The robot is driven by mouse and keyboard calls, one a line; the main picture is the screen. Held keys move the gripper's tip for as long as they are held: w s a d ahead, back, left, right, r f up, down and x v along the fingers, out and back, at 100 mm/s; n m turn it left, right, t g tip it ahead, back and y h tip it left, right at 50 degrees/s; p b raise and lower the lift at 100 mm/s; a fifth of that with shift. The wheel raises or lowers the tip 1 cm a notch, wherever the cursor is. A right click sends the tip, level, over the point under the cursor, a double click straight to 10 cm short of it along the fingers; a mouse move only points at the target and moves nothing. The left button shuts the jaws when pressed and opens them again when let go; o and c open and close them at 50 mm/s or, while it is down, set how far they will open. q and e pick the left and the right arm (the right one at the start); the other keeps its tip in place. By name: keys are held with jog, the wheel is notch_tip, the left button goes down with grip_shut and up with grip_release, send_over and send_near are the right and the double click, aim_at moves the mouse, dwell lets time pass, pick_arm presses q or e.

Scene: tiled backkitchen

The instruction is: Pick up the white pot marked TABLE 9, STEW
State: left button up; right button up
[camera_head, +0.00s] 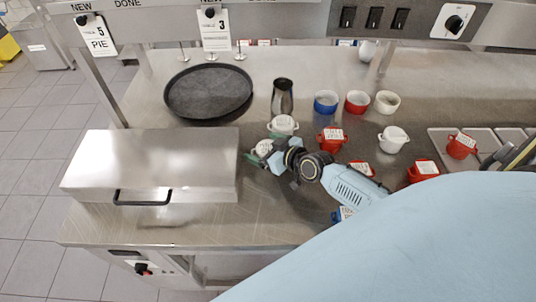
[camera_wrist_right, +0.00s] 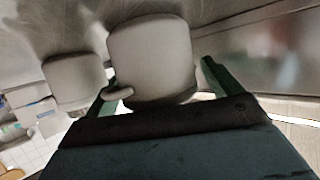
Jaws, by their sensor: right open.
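Several small white pots stand on the steel counter. One white pot (camera_head: 263,147) with a tag on top is at my right gripper (camera_head: 266,154), another tagged white pot (camera_head: 283,125) is just behind it, and a third white pot (camera_head: 393,139) stands further right. The tags are too small to read, so I cannot tell which says TABLE 9, STEW. In the right wrist view, a pot (camera_wrist_right: 152,55) lies between the two green fingertips of my open right gripper (camera_wrist_right: 160,85), with its handle near the left finger. A second pot (camera_wrist_right: 73,80) is to its left. My left gripper is not in view.
Red pots (camera_head: 331,140) stand close to the right of my gripper, and a blue pot (camera_head: 343,214) is partly hidden by my arm. A steel box with a black handle (camera_head: 150,165) is to the left. A black round pan (camera_head: 208,91) and metal pitcher (camera_head: 282,97) are behind.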

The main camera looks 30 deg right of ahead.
jog(key=shift+w, duration=0.1)
jog(key=c, duration=1.3)
